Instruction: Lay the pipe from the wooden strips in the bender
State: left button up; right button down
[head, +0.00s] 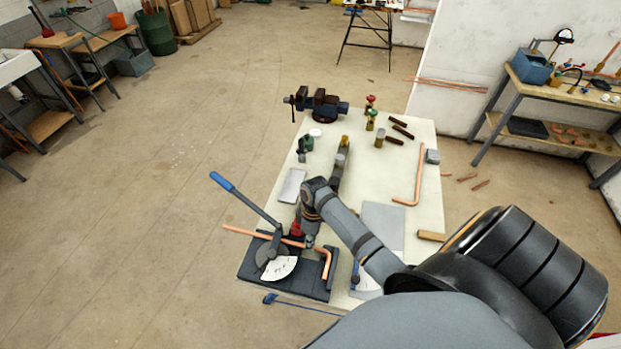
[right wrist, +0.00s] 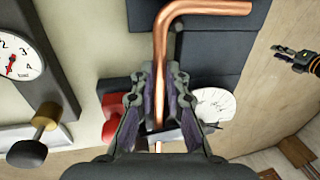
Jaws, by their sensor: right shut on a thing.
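The bender (head: 262,255) stands on a dark base at the near left of the pale table, its blue-handled lever (head: 245,199) raised to the upper left. A copper pipe (head: 326,258) with a bent end lies across or just above the bender; contact is unclear. My right gripper (head: 305,236) is over the bender. In the right wrist view, its fingers (right wrist: 163,118) are shut around the straight part of the pipe (right wrist: 160,60), with the bend beyond them. The wooden strips cannot be told apart surely.
Another bent copper pipe (head: 417,176) lies on the table's right side. A vise (head: 322,103) stands at the back, near dark rods (head: 402,131). A wooden block (head: 431,236) lies at the right edge. A gauge (right wrist: 17,56) shows in the right wrist view.

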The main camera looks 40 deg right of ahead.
jog(key=shift+f, duration=0.25)
jog(key=c, duration=1.3)
grip_release()
jog(key=v, duration=1.2)
jog(key=shift+a, duration=0.1)
